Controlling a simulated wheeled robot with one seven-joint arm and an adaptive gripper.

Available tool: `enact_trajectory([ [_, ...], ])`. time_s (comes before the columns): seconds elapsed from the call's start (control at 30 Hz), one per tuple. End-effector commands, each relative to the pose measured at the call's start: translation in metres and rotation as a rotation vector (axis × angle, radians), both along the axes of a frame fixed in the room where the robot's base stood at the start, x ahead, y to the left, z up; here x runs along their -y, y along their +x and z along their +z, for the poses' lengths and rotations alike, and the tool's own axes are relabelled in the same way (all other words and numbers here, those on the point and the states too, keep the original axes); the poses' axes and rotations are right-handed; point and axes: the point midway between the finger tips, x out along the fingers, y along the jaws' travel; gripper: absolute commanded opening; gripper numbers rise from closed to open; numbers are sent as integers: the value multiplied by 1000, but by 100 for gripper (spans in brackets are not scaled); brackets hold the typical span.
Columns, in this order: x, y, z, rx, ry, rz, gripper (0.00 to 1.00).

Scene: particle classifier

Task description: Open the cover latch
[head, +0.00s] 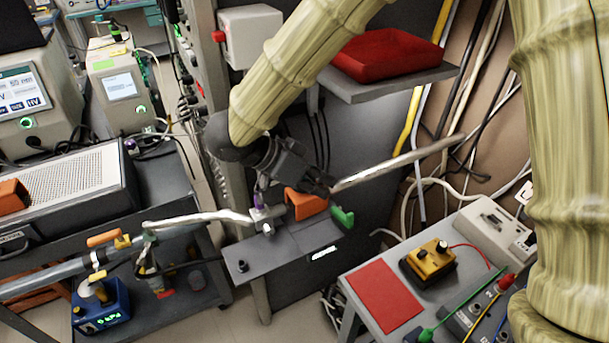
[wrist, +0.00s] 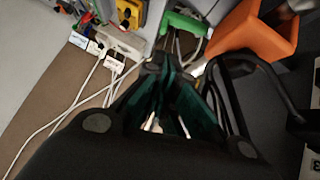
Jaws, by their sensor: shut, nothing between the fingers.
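My gripper (head: 326,189) hangs over the grey shelf (head: 290,252) in the head view, its fingers shut and empty. An orange part (head: 305,204) sits just below it, with a small green part (head: 343,217) to the right. I cannot tell which part is the cover latch, or whether the gripper touches either. In the wrist view, my gripper (wrist: 172,72) points up the picture, with the green part (wrist: 187,24) just beyond the fingertips. The hollow orange part (wrist: 253,38) is to the right of the fingers.
A metal pipe (head: 400,162) slants up to the right from beside the gripper. Another pipe (head: 200,218) comes in from the left. A side table with a yellow box (head: 430,261) stands at the lower right.

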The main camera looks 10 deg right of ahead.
Motion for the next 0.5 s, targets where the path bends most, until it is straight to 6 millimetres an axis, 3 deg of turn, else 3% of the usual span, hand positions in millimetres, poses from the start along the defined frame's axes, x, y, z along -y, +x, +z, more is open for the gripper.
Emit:
enact_trajectory([
  [0.33, 41, 14, -44, -11, 0, -2, 0],
  [0.5, 45, 10, -66, -12, 0, -1, 0],
])
